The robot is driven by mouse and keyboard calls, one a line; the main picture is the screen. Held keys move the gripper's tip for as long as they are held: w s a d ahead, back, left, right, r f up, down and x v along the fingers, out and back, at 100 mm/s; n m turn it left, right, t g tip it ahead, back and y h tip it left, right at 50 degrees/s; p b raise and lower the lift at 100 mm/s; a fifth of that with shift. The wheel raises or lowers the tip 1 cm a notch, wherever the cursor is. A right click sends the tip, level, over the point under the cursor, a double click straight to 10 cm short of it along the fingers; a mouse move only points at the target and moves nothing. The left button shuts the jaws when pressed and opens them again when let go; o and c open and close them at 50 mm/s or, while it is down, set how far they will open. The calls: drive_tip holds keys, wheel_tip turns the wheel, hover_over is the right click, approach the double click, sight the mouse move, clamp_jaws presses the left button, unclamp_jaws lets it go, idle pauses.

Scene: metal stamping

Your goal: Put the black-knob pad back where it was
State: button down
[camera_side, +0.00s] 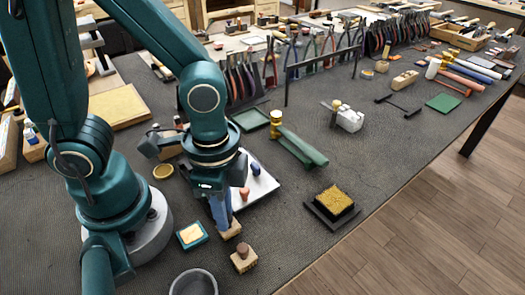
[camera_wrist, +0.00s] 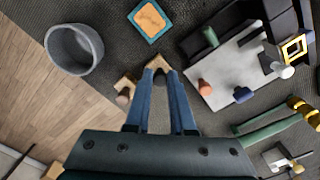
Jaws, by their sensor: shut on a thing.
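My gripper (camera_wrist: 158,74) is shut on the dark knob of the black-knob pad (camera_wrist: 160,82). In the side view my gripper (camera_side: 222,220) points down, and the pad's pale wooden block (camera_side: 232,231) shows at its fingertips. I cannot tell whether the block touches the mat. A second wooden pad with a brown knob (camera_side: 243,257) stands close beside it, nearer the side camera; it also shows in the wrist view (camera_wrist: 124,96), left of the fingers. My fingers hide part of the held pad.
A white plate (camera_side: 262,187) with several coloured-knob pieces lies just behind. A teal-framed yellow pad (camera_side: 192,236) and a grey bowl (camera_side: 194,283) are nearby. A dark tray with a yellow block (camera_side: 334,201) lies right, with clear mat between.

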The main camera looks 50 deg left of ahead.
drive_tip(key=shift+f, duration=0.35)
drive_tip(key=c, duration=0.7)
unclamp_jaws()
drive_tip(key=shift+r, duration=2.35)
drive_tip(key=shift+w+a+r, duration=0.15)
drive_tip(key=shift+w+r, duration=0.05)
drive_tip(key=shift+r, duration=0.1)
drive_tip(key=a+r+n+t, duration=0.2)
drive_tip(key=n, duration=0.1)
drive_tip(key=w+a+r+n+t, duration=0.1)
drive_tip(key=a+r+n, duration=0.1)
drive_tip(key=n, duration=0.1)
drive_tip(key=a+r+n+t, duration=0.2)
drive_tip(key=r+n, duration=0.1)
drive_tip(key=shift+w+t, duration=0.2)
drive_tip(key=shift+t, duration=0.1)
